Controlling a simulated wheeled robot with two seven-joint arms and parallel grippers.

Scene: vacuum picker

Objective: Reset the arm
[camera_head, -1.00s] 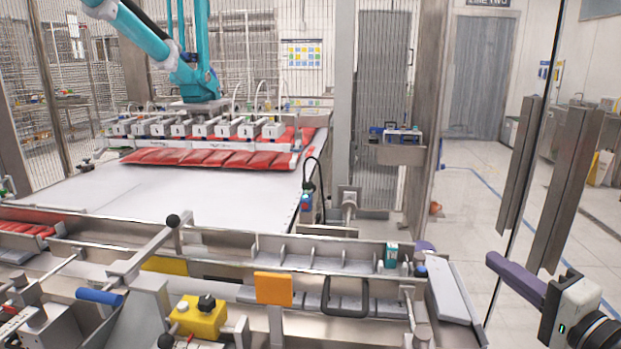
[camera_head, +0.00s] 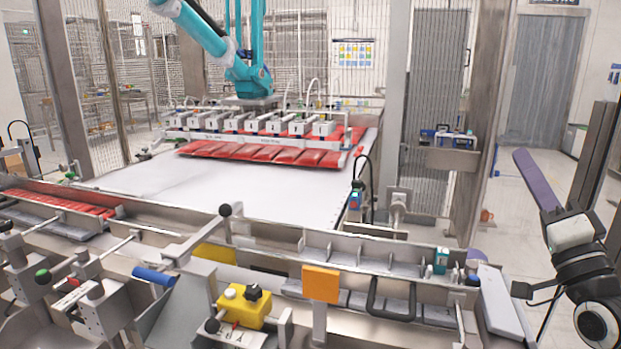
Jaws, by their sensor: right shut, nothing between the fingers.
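My right gripper (camera_head: 522,160) shows at the right edge, with slim purple fingers shut together and pointing up and slightly left. Nothing shows between them. Its white and black wrist parts are below, near the lower right corner. It is in the air in front of the doorway and grey posts, right of the machine frame, and appears apart from everything. My left gripper is not in view. The teal picker arm (camera_head: 247,75) stands beyond the white table, its row of suction units (camera_head: 262,125) over red packs (camera_head: 265,152).
A steel machine frame with rails crosses the foreground. It carries an orange plate (camera_head: 320,284), a yellow button box (camera_head: 243,306) and a blue-handled lever (camera_head: 154,276). The white table (camera_head: 215,190) is bare in front of the packs. A wide steel post (camera_head: 487,130) stands right of the table.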

